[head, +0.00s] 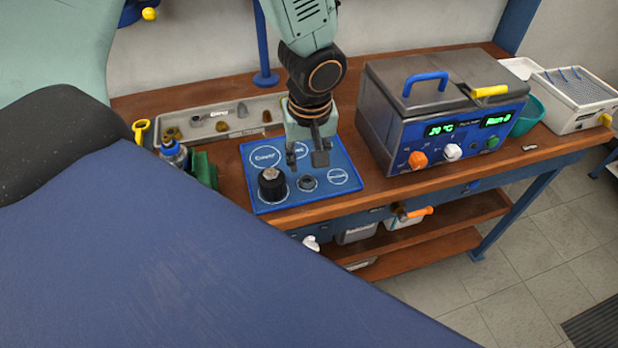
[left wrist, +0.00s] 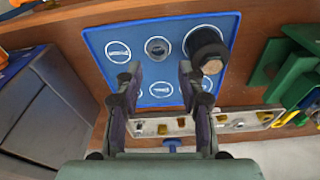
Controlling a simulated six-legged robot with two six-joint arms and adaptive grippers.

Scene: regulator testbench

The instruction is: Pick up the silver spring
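A small silvery piece (head: 243,110) lies in the grey parts tray (head: 272,104) at the back of the bench; it is too small to tell whether it is the spring. In the left wrist view the tray (left wrist: 160,127) shows behind the fingers with several small parts, and no spring stands out clearly. My left gripper (head: 306,156) hangs over the blue mat (head: 258,200), pointing down, to the right of and in front of the tray. Its fingers are apart with nothing between them, as the left wrist view shows (left wrist: 158,82). My right gripper is not in view.
A black cylindrical part (head: 272,186) and a small ring-like part (head: 307,183) stand on the mat. A grey and blue bath unit (head: 440,110) stands close on the right. A bottle (head: 172,153) and green pieces (head: 204,170) are left of the mat.

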